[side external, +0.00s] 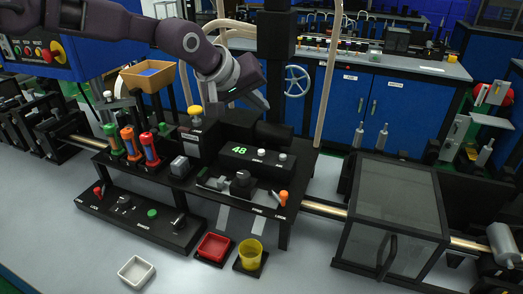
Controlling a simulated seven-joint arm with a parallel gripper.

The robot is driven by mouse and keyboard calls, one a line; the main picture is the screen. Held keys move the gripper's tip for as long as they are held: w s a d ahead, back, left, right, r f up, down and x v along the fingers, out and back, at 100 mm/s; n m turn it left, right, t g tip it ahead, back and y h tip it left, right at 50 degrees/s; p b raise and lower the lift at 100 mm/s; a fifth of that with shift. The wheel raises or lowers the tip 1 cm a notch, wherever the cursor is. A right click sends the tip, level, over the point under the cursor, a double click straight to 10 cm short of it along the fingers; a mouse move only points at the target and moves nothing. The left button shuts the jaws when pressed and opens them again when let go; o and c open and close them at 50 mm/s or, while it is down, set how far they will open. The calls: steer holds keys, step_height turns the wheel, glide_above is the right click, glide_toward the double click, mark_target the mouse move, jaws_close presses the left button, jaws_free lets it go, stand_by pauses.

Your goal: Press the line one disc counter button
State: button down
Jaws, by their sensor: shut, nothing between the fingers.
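A black counter box (252,162) stands at the middle of the bench fixture, with a green display reading 48 (239,150). Two small pale buttons stand up on its top, a left one (262,153) and a right one (282,156). I cannot read their labels, so I cannot tell which belongs to line one. My gripper (263,103) is shut and empty. It is tilted down to the right, above and behind the counter box, and appears apart from both buttons.
A yellow knob (195,112) stands left of my gripper. Green, orange and red handles (131,143) stand further left. A black post (277,60) rises close behind my gripper. A red tray (213,247) and yellow cup (250,253) sit in front.

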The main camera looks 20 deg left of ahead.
steer(key=shift+f, duration=0.1)
glide_above(259, 157)
steer(key=shift+w+f, duration=0.1)
steer(key=shift+f, duration=4.2)
steer(key=shift+f, duration=0.1)
steer(key=shift+f, duration=0.3)
steer(key=shift+f, duration=0.5)
steer(key=shift+r, duration=0.9)
